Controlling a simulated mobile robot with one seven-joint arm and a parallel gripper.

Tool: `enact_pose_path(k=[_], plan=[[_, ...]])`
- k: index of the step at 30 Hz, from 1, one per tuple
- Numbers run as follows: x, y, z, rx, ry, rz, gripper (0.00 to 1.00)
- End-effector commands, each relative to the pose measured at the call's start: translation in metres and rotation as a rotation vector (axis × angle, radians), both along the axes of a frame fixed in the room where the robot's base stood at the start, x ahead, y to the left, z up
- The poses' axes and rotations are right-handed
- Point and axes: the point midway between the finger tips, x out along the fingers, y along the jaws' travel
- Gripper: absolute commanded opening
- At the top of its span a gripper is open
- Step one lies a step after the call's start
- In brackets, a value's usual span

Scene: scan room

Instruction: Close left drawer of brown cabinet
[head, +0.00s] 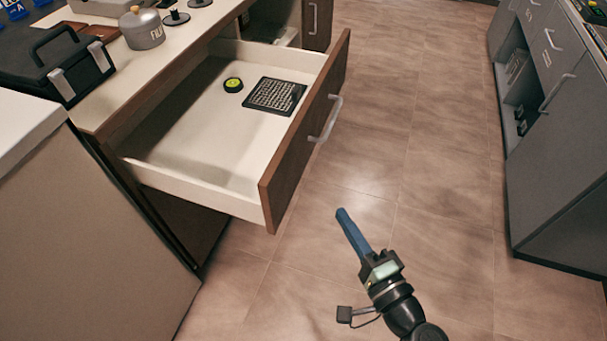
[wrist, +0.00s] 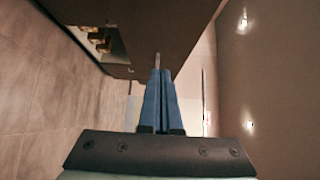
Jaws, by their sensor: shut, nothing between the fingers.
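The left drawer (head: 211,128) of the brown cabinet (head: 190,219) is pulled far out in the head view. Its brown front (head: 303,136) faces right and carries a silver handle (head: 326,118). Inside lie a dark keypad-like object (head: 274,95) and a small round black and green item (head: 233,85). My gripper (head: 343,213) is shut and empty, with blue fingers, in front of the drawer front and toward the near side, apart from it. In the wrist view the shut fingers (wrist: 160,75) point toward a brown panel; I cannot tell which panel it is.
A black toolbox (head: 70,68) and a grey canister (head: 142,28) stand on the counter (head: 98,118). A grey cabinet (head: 560,150) stands at the right. Tiled floor (head: 420,170) between the cabinets is clear.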

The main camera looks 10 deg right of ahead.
Motion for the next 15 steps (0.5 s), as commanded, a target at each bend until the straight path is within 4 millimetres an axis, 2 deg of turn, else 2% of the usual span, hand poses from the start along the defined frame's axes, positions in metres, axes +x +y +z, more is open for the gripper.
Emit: enact_pose_path(k=[12, 15], plan=[[0.084, 0.016, 0.000, -0.007, -0.001, 0.005, 0.00], [0.097, 0.027, 0.000, -0.005, 0.000, 0.004, 0.00]])
